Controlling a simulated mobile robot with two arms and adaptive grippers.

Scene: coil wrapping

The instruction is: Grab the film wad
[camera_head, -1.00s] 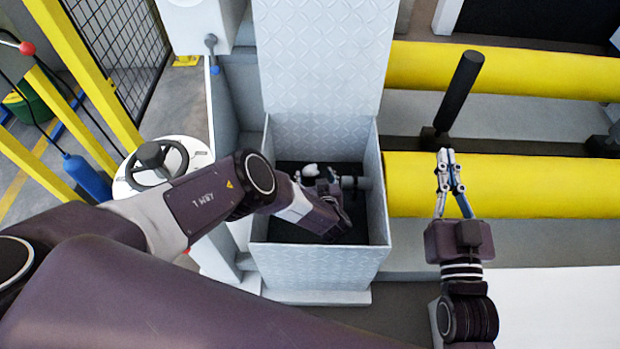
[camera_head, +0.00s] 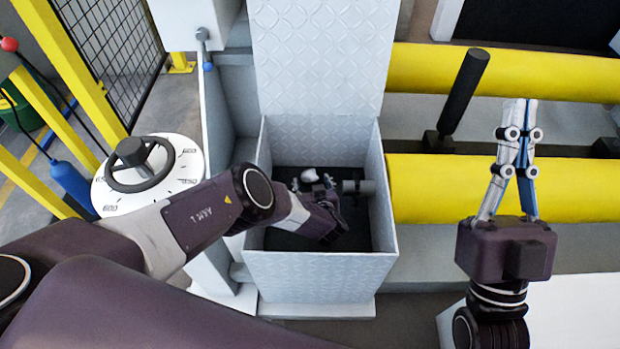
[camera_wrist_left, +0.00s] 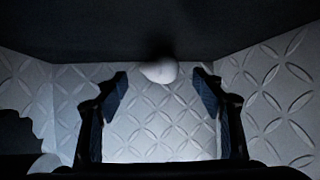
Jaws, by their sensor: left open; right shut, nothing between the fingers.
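The film wad, a small white rounded lump (camera_head: 309,175), shows inside the open metal box (camera_head: 318,268). In the left wrist view the wad (camera_wrist_left: 160,71) lies between the lines of the two fingers, near the fingertips; I cannot tell whether it is level with them or beyond. My left gripper (camera_wrist_left: 160,93) is open, reaching down into the box, with nothing clamped. In the head view its fingers are small and partly hidden by its own wrist. My right gripper (camera_head: 519,106) is shut and empty, outside the box to the right, fingertips pointing up the picture.
The box walls surround my left gripper closely, and a tall patterned panel (camera_head: 320,60) rises behind. A grey cylinder (camera_head: 359,187) sits at the box's right inner side. A handwheel dial (camera_head: 140,165) stands left. Yellow rollers (camera_head: 440,190) and a black post (camera_head: 463,90) are right.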

